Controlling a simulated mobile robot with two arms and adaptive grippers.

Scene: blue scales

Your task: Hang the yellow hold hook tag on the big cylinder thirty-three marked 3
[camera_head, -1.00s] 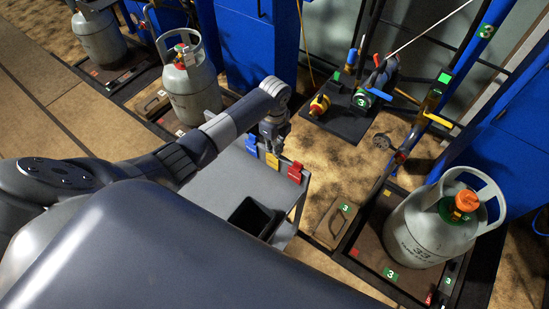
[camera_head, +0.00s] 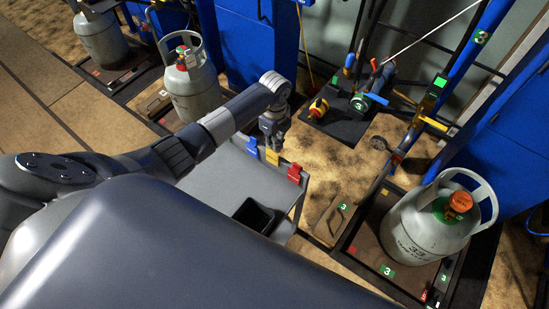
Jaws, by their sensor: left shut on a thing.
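The yellow hold hook tag (camera_head: 272,156) is at the edge of the grey cart, between a blue tag (camera_head: 252,146) and a red tag (camera_head: 294,173). My left gripper (camera_head: 272,144) points down right above the yellow tag and is shut on its upper part, which the fingers hide. The big cylinder thirty-three (camera_head: 420,232) stands upright at the right, pale grey, with "33" on its side, an orange cap on its valve and a handle ring on top. A green 3 label (camera_head: 388,271) lies on its base in front. My right gripper is out of view.
The grey cart top (camera_head: 215,175) carries a black bin (camera_head: 253,217). Another grey cylinder (camera_head: 192,90) stands behind my left arm. A black plate with valves (camera_head: 340,122) lies at the back. Blue pipes and posts rise near cylinder thirty-three.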

